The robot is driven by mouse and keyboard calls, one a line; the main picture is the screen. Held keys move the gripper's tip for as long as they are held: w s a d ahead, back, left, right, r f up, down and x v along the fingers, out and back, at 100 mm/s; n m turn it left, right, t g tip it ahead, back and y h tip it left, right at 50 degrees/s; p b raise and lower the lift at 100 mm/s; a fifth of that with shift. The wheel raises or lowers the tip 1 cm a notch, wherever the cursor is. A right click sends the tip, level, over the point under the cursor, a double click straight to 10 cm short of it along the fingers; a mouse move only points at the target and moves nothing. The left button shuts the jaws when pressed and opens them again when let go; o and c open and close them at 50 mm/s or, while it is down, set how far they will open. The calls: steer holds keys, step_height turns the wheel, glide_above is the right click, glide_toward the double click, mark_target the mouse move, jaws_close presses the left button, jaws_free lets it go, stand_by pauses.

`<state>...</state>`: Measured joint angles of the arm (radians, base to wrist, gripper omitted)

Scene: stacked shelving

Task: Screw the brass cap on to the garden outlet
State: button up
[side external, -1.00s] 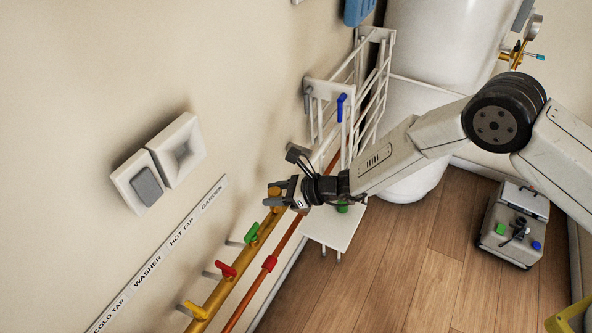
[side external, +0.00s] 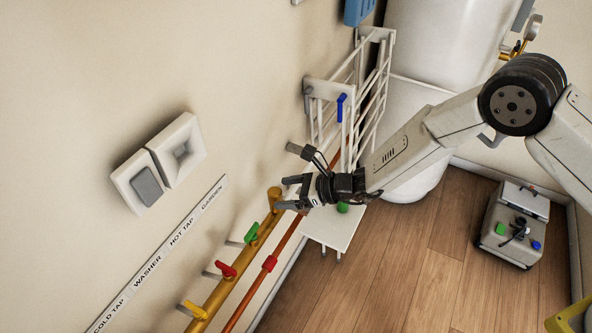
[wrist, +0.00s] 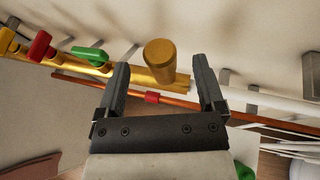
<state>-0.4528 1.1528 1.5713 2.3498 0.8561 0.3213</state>
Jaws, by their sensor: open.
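The brass cap (side external: 274,193) is a plain gold cylinder at the far end of the brass pipe (side external: 222,293), at the garden outlet. In the wrist view the cap (wrist: 160,58) stands up from the pipe; I cannot tell cap from outlet or see the thread between them. My gripper (side external: 285,193) is open just right of the cap in the side view. In the wrist view its two black fingers (wrist: 161,72) are wide apart, one each side of the brass end, with gaps on both sides. Nothing is held.
Green (side external: 251,233), red (side external: 226,269) and yellow (side external: 194,310) tap handles line the brass pipe. A copper pipe (side external: 284,241) runs beside it. A white rack (side external: 372,95) with a blue handle (side external: 341,106) stands behind my gripper. The wooden floor (side external: 400,270) is open.

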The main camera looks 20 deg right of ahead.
steer(key=shift+v, duration=2.3)
steer(key=s+a+n+g+h, duration=0.4)
steer(key=n+g, duration=0.3)
steer(key=n, duration=1.3)
steer(key=w+r+n+t+h, duration=0.1)
steer(key=w+n, duration=0.1)
steer(key=n, duration=0.3)
steer(key=w+r+n+t+h, duration=0.1)
steer(key=w+r+n, duration=0.1)
steer(key=n, duration=0.3)
steer(key=w+r+n+t+h, duration=0.1)
steer(key=w+r+n, duration=0.1)
steer(key=n, duration=0.3)
steer(key=shift+n+h, duration=0.4)
